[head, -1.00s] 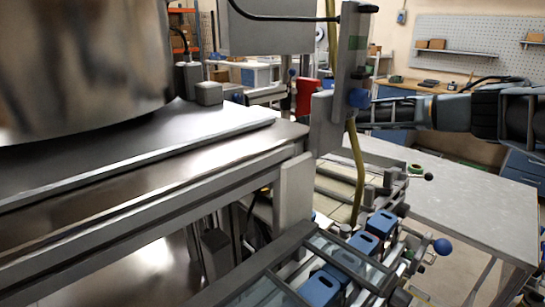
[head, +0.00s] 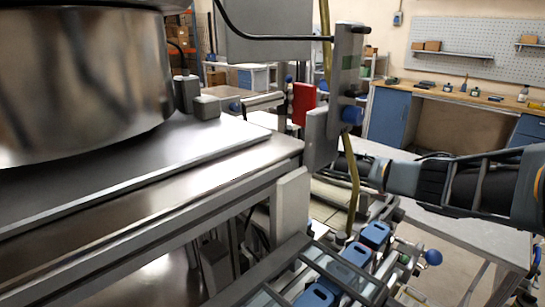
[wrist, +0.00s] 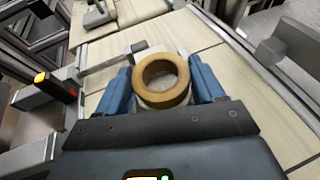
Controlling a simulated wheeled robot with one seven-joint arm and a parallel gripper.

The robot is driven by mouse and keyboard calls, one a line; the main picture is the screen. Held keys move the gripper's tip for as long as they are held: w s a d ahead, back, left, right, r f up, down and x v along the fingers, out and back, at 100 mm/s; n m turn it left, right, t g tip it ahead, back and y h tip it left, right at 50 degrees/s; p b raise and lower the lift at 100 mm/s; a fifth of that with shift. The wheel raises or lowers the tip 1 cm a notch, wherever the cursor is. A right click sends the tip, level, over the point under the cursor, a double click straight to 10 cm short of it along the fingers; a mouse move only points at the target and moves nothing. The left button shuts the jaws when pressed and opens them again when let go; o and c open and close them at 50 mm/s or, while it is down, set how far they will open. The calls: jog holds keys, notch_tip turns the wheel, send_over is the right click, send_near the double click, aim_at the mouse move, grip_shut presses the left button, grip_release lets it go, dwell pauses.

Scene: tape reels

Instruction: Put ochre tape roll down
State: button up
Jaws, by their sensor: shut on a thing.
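The ochre tape roll (wrist: 162,76) shows in the wrist view as a tan ring. It sits between the two blue fingers of my gripper (wrist: 165,85), which is shut on it. Pale, wood-toned panels lie under and around the roll. I cannot tell whether the roll touches the surface below. In the head view, my arm reaches in from the right, and its end is hidden behind the grey upright, so neither the gripper nor the roll shows there.
A grey upright post (head: 345,90) with a blue knob stands beside my arm. A large metal drum (head: 80,85) is at the left. Several blue blocks (head: 355,255) sit in front. A grey table (head: 470,235) lies beneath my arm. In the wrist view, a metal bracket (wrist: 285,45) stands at the right.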

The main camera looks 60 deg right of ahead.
jog(key=shift+f, duration=0.2)
jog(key=shift+f+b, duration=0.35)
jog(key=shift+b, duration=0.15)
jog(key=shift+f, duration=0.15)
jog(key=o, duration=1)
jog(key=shift+d, duration=0.1)
jog(key=shift+s, duration=0.1)
jog(key=shift+r+p, duration=0.65)
jog(key=shift+r, duration=0.15)
jog(key=b+v, duration=0.1)
jog(key=v, duration=1)
jog(key=shift+s+a, duration=0.25)
jog(key=shift+s, duration=0.05)
